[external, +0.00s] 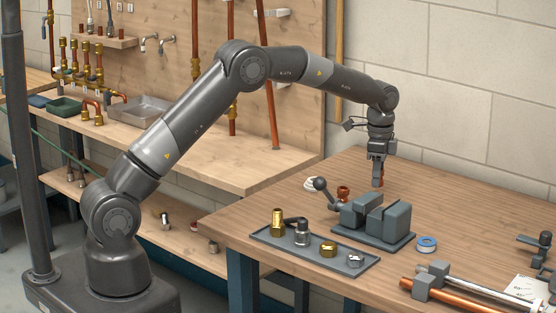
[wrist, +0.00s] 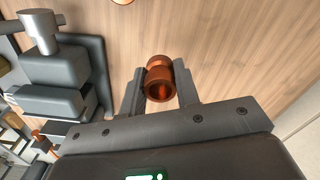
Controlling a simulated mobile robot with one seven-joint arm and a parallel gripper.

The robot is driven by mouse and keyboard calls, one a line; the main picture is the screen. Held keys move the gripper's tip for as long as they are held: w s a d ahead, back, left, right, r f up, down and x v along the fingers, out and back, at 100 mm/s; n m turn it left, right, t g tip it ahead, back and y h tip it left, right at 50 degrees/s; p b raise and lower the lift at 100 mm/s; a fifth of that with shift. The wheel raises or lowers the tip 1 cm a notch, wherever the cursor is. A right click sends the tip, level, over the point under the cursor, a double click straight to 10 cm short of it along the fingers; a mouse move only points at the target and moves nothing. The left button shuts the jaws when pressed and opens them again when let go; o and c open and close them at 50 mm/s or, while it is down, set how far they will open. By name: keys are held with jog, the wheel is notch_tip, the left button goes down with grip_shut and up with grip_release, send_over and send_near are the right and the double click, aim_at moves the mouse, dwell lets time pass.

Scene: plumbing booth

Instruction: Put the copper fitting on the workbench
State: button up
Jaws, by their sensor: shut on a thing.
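The copper fitting (external: 378,183) is in my gripper (external: 377,175), which points down over the back part of the workbench (external: 470,222). In the wrist view, the fitting (wrist: 158,82) sits between the two fingertips (wrist: 160,90), with its round open end facing the camera. The fingers are shut on its sides. Wood grain of the workbench (wrist: 230,45) shows beyond it. I cannot tell whether the fitting touches the bench top or hangs a little above it. A second copper piece (external: 343,192) stands on the bench, left of my gripper.
A grey vise (external: 375,222) stands in front of my gripper; it also shows in the wrist view (wrist: 50,70). Bench right of the gripper is clear.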

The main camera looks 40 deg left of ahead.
jog(key=shift+w+a+f, duration=0.85)
jog(key=shift+w+a, duration=0.05)
jog(key=shift+w, duration=0.05)
jog(key=shift+f, duration=1.9)
jog(key=shift+f, duration=0.15)
jog(key=o, duration=1)
jog(key=shift+c, duration=0.2)
